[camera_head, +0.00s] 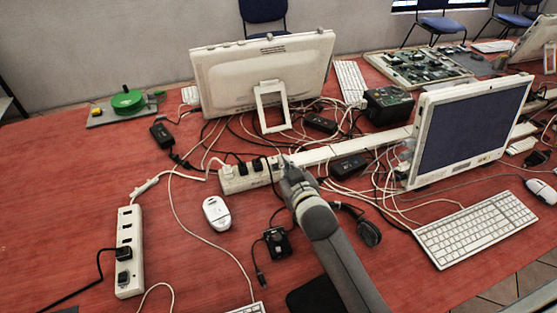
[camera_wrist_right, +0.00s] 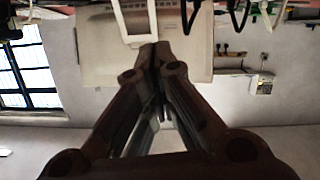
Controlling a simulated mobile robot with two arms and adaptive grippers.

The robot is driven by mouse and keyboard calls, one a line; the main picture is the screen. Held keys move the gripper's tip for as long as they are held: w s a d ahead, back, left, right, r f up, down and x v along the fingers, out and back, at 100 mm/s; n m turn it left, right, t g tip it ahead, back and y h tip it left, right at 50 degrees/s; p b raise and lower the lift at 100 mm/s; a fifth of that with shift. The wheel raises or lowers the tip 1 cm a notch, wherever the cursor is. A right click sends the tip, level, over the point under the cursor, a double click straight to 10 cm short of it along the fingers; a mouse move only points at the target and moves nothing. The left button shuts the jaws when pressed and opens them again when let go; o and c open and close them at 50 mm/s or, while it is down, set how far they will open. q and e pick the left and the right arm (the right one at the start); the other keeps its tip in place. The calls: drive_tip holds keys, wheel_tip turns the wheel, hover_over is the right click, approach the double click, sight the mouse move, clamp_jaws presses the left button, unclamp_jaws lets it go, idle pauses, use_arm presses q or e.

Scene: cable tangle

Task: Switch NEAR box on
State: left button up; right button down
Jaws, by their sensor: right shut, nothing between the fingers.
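A white power strip (camera_head: 129,252) lies at the front left of the red table, with a black plug (camera_head: 124,254) in it. A second, longer white power strip (camera_head: 300,158) runs across the middle, with black plugs (camera_head: 258,165) at its left part. I cannot tell from a label which one is the near box. My right gripper (camera_head: 285,160) is at the left part of the long strip, over its front edge. Its fingers are shut and empty; they also show in the wrist view (camera_wrist_right: 157,50). I cannot tell whether the tips touch the strip. My left gripper is out of view.
A white monitor (camera_head: 260,72) stands behind the long strip, and another screen (camera_head: 470,130) stands at the right. Tangled cables surround the strip. A mouse (camera_head: 216,213), a small black device (camera_head: 277,242) and a keyboard (camera_head: 476,230) lie nearby. The table's left side is fairly clear.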

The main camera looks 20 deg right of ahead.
hover_over(276, 166)
drive_tip(key=s, duration=0.1)
wheel_tip(276, 166, down, 2)
drive_tip(key=shift+a+f, duration=0.1)
drive_tip(key=f, duration=0.2)
drive_tip(key=shift+s+d+f, duration=0.1)
drive_tip(key=shift+d+f, duration=0.15)
drive_tip(key=shift+f, duration=0.1)
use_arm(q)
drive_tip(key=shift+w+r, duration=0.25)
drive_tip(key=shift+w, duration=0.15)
use_arm(e)
drive_tip(key=shift+f, duration=0.55)
drive_tip(key=shift+d, duration=0.1)
